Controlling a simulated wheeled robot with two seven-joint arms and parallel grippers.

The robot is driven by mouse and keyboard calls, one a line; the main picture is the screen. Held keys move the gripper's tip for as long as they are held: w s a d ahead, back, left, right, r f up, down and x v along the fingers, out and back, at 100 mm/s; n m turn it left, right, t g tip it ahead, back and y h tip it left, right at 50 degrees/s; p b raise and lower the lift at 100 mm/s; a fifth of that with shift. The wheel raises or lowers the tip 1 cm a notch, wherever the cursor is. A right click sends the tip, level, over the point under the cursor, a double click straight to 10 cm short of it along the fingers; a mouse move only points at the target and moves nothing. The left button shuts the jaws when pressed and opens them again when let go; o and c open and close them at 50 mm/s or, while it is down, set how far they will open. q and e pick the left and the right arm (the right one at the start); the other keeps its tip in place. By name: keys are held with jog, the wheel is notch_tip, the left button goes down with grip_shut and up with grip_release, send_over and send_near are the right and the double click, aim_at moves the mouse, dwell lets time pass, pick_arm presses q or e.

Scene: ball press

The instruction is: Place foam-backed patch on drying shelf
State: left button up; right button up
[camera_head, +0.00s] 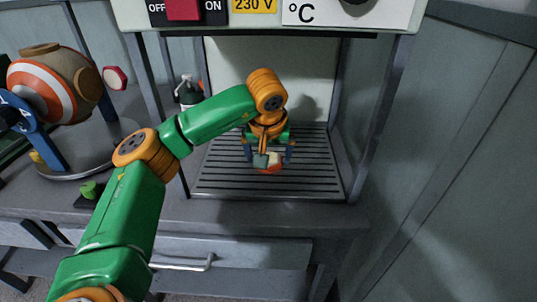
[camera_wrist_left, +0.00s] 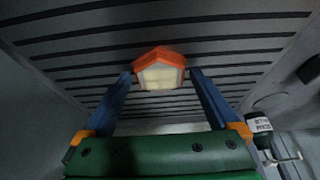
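The patch (camera_head: 272,165) is orange-red with a pale cream face. It is at the slatted drying shelf (camera_head: 215,178), inside the open-fronted cabinet. In the left wrist view the patch (camera_wrist_left: 160,70) sits between the fingertips, its orange edge toward the slats. My left gripper (camera_head: 268,156) reaches into the cabinet with its two blue fingers on either side of the patch. The fingers look apart, with a narrow gap at each side of it. I cannot tell whether the patch rests fully on the slats. My right gripper is not in view.
Cabinet posts (camera_head: 380,115) stand at both sides of the shelf, and a control panel (camera_head: 270,14) hangs above. A dark bottle (camera_head: 188,93) stands left of the shelf. A striped ball (camera_head: 55,85) in a blue-framed press is at left. Slats around the patch are clear.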

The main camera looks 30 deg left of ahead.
pick_arm(q)
jog(key=shift+r, duration=0.1)
jog(key=shift+r, duration=0.35)
jog(key=v, duration=0.4)
jog(key=shift+w+p, duration=0.1)
jog(key=shift+p, duration=0.25)
jog(key=s+d, duration=0.6)
jog(key=s, duration=0.4)
jog(key=shift+s+d+r+b, duration=0.2)
jog(key=shift+s+d+b, duration=0.05)
jog(key=shift+s+b, duration=0.1)
